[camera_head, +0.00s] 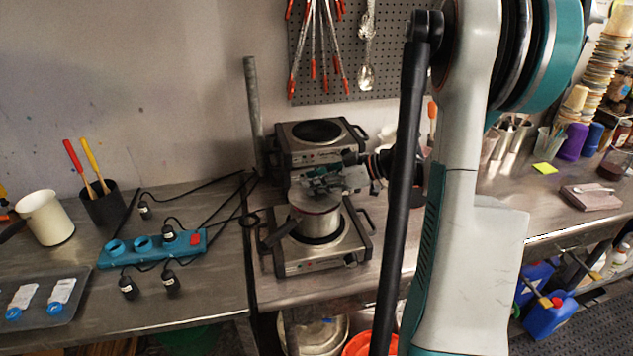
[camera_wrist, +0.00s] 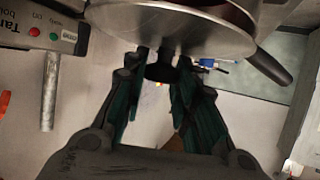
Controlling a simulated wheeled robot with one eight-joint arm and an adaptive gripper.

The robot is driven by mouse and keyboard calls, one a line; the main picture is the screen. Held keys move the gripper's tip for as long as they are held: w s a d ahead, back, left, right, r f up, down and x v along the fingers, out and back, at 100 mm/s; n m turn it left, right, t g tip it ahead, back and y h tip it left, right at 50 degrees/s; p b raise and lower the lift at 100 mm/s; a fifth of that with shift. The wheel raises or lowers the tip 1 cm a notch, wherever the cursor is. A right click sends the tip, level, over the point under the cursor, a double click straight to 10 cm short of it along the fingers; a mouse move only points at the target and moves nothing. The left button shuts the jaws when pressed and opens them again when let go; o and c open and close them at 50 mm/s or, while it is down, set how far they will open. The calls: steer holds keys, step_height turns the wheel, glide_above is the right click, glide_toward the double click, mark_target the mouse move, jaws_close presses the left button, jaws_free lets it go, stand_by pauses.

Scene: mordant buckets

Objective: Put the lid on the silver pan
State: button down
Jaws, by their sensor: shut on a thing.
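The silver pan (camera_head: 316,224) stands on the front hot plate, its dark handle pointing to the lower left. My gripper (camera_head: 326,184) is directly over the pan and partly hides its top. In the wrist view my gripper (camera_wrist: 160,72) is shut on the dark knob (camera_wrist: 161,70) of the round silver lid (camera_wrist: 185,32). The pan's black handle (camera_wrist: 268,68) shows beyond the lid's right edge. The lid is over or at the pan's rim; I cannot tell whether it touches all round.
The front hot plate (camera_head: 298,268) has a second hot plate (camera_head: 318,133) behind it. A grey post (camera_head: 254,105) rises at the back left. A blue power strip (camera_head: 158,245) with cables lies to the left. My arm hides part of the counter at right.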

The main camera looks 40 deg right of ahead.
steer(key=shift+f+b, duration=0.45)
stand_by(0.3)
steer(key=c, duration=1.2)
jaws_free()
steer(key=v, duration=1.2)
steer(key=shift+w, duration=0.15)
